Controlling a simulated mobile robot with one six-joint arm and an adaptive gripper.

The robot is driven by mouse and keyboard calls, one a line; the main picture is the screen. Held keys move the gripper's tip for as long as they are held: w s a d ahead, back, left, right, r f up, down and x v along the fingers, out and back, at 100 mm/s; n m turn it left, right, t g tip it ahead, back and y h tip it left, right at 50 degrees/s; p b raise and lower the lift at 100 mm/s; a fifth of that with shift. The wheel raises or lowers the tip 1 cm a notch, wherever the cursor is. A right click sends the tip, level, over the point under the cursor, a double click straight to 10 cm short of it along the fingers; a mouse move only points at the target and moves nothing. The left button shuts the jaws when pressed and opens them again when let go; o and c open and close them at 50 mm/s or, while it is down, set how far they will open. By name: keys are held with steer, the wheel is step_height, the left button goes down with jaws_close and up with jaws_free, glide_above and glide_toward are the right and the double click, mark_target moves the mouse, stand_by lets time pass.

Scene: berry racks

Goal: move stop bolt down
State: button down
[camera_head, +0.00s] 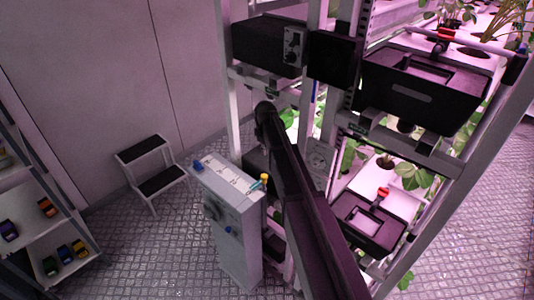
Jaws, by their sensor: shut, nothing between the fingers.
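No part is clear enough in the head view to name as the stop bolt. A small red part (446,33) sits by the grey bar above the upper black tray front (412,92). Another red part (383,192) sits at the lower black tray (368,222). My dark arm runs from the bottom right up to the rack's left post and covers part of the rack. My gripper does not show; its fingers are hidden behind the arm or out of frame.
A white cabinet (232,232) with small coloured items on top stands left of my arm. A step stool (155,172) stands by the wall. A shelf (62,225) with coloured items is at far left. Tread-plate floor (145,255) is clear between them.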

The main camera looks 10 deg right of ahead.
mark_target(264, 176)
steer(key=shift+w+f+b, duration=0.15)
steer(key=shift+f+b, duration=2.95)
steer(key=shift+f, duration=0.15)
steer(key=shift+w+f+b, duration=0.15)
steer(key=shift+f+b, duration=2.95)
steer(key=shift+f, duration=0.1)
steer(key=shift+f, duration=0.1)
step_height(264, 176, down, 4)
steer(key=b, duration=0.4)
steer(key=shift+f, duration=0.15)
steer(key=shift+s+b, duration=0.15)
steer(key=shift+b, duration=0.2)
steer(key=shift+r+p, duration=0.25)
steer(key=shift+p, duration=0.1)
step_height(264, 176, up, 4)
steer(key=p, duration=0.4)
steer(key=shift+a, duration=0.1)
step_height(264, 176, up, 10)
steer(key=p, duration=0.9)
steer(key=shift+s+f+p, duration=0.15)
steer(key=shift+s+p, duration=0.1)
steer(key=shift+p, duration=0.1)
